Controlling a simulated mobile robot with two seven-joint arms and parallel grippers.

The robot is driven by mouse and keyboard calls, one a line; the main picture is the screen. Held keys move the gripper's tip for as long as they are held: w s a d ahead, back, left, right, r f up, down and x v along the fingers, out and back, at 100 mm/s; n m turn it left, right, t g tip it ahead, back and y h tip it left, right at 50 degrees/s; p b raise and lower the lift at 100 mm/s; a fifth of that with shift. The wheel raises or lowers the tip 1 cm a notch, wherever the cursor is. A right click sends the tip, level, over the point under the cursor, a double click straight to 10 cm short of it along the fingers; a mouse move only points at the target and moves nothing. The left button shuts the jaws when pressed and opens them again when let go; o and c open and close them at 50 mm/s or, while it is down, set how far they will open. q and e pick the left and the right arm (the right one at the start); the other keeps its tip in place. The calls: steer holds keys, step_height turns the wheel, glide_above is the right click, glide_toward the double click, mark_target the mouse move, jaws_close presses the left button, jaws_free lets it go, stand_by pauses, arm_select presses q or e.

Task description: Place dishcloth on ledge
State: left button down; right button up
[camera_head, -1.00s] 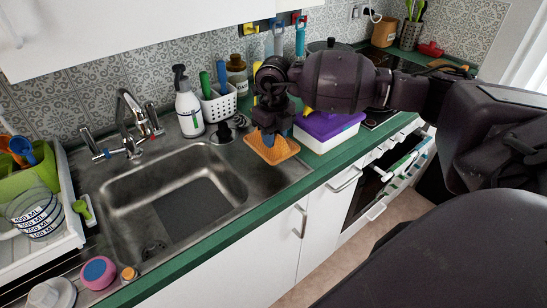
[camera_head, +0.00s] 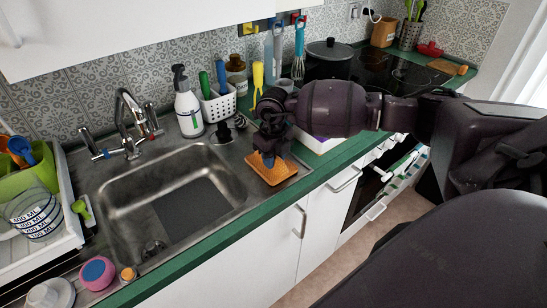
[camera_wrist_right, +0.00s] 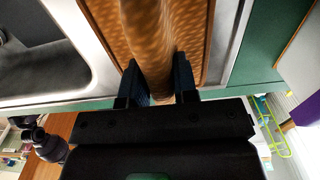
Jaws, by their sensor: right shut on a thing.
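The dishcloth (camera_head: 272,172) is orange-brown and patterned. It is at the metal ledge (camera_head: 239,158) right of the sink basin, under my right gripper (camera_head: 270,154). In the right wrist view, a raised fold of the dishcloth (camera_wrist_right: 108,32) runs between the two dark fingers of my right gripper (camera_wrist_right: 158,86), which is shut on it. The rest of the cloth spreads out flat on both sides of the fold. I cannot tell whether its underside touches the metal. My left gripper is not in view.
The sink basin (camera_head: 180,200) is left of the cloth. A soap bottle (camera_head: 188,108) and a white utensil basket (camera_head: 218,104) stand behind. A white box (camera_head: 322,144) is to the right, partly behind my arm. The green counter edge (camera_head: 222,222) runs along the front.

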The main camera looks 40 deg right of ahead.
steer(key=shift+f, duration=0.15)
steer(key=o, duration=0.8)
steer(key=shift+o, duration=0.2)
step_height(320, 180, up, 12)
steer(key=shift+r, duration=0.2)
